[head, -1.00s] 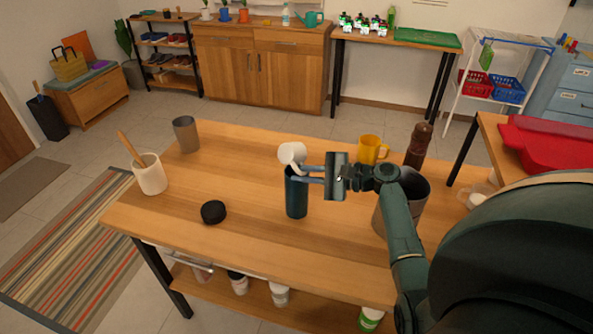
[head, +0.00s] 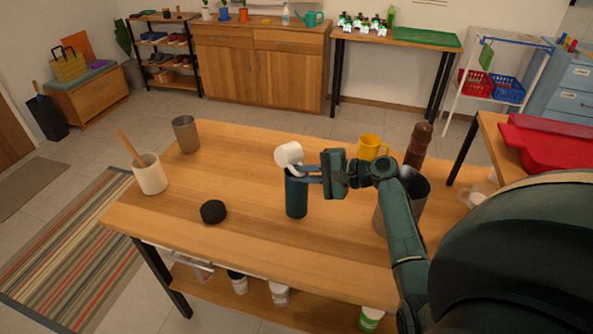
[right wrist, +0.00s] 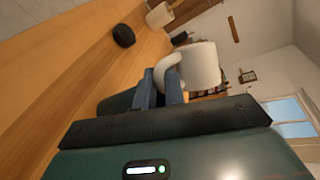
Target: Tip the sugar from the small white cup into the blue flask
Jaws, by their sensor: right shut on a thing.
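The small white cup (head: 288,154) is in my right gripper (head: 306,173), just above the blue flask. It lies tilted on its side, with its mouth toward the left in the head view. The right gripper is shut on the cup's handle side; the cup and fingers also show in the right wrist view (right wrist: 200,65). The blue flask (head: 296,198) stands upright on the wooden table (head: 250,230). Its mouth is mostly hidden by the cup and fingers. I cannot see any sugar. My left gripper is not in view.
A black lid (head: 213,211) lies left of the flask. A white crock (head: 150,175) with a wooden utensil and a grey tumbler (head: 186,134) stand further left. A yellow mug (head: 370,147), a brown pepper mill (head: 419,145) and a grey container (head: 415,190) stand to the right.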

